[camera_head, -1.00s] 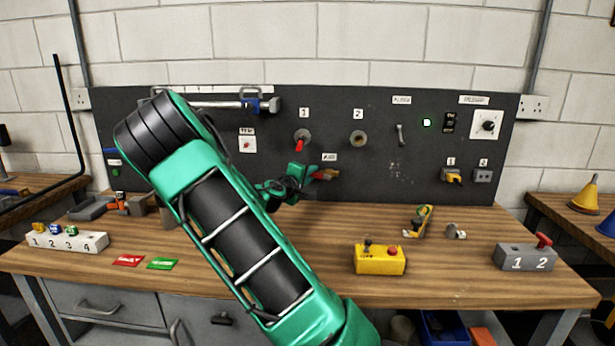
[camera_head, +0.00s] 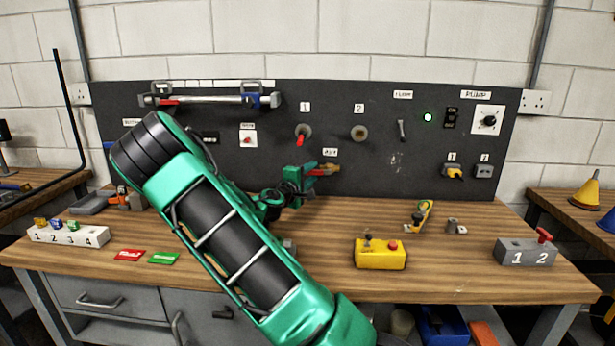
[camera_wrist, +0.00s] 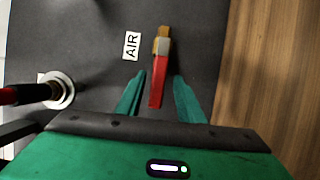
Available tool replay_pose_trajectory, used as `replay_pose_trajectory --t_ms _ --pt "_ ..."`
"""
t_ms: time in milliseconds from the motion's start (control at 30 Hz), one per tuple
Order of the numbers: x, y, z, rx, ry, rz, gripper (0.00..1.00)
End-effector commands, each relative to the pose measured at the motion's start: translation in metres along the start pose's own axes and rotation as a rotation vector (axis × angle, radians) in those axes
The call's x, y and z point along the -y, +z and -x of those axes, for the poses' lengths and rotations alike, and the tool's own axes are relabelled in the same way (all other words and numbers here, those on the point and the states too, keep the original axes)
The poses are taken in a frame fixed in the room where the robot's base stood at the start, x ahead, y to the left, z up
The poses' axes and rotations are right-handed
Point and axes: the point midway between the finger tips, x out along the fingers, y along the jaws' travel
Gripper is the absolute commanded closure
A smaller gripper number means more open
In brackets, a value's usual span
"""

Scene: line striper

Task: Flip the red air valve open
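The air valve has a brass body (camera_wrist: 162,44) on the dark panel and a red lever (camera_wrist: 157,82) reaching toward me in the wrist view. An AIR label (camera_wrist: 131,46) is beside it. My gripper (camera_wrist: 159,76) is open, with one green finger on each side of the red lever. Gaps show between lever and fingers, and no grip is visible. In the head view, the brass valve (camera_head: 331,167) is on the lower middle of the panel. My gripper (camera_head: 310,170) reaches it from the left and partly hides the lever.
A red-handled valve numbered 1 (camera_head: 301,133) sits just above my gripper, and its round base (camera_wrist: 62,90) shows at left in the wrist view. The workbench (camera_head: 330,230) lies below, with a yellow control box (camera_head: 380,254) right of my arm.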

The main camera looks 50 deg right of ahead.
Motion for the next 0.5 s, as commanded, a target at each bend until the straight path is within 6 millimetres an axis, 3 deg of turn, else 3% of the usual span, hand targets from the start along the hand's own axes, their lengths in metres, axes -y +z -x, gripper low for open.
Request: replay_pose_trajectory --t_ms 233,500 --pt "0.000 -0.001 0.012 -0.002 -0.001 -0.001 0.66" --pt "0.001 -0.002 0.061 -0.004 -0.001 0.001 0.66"
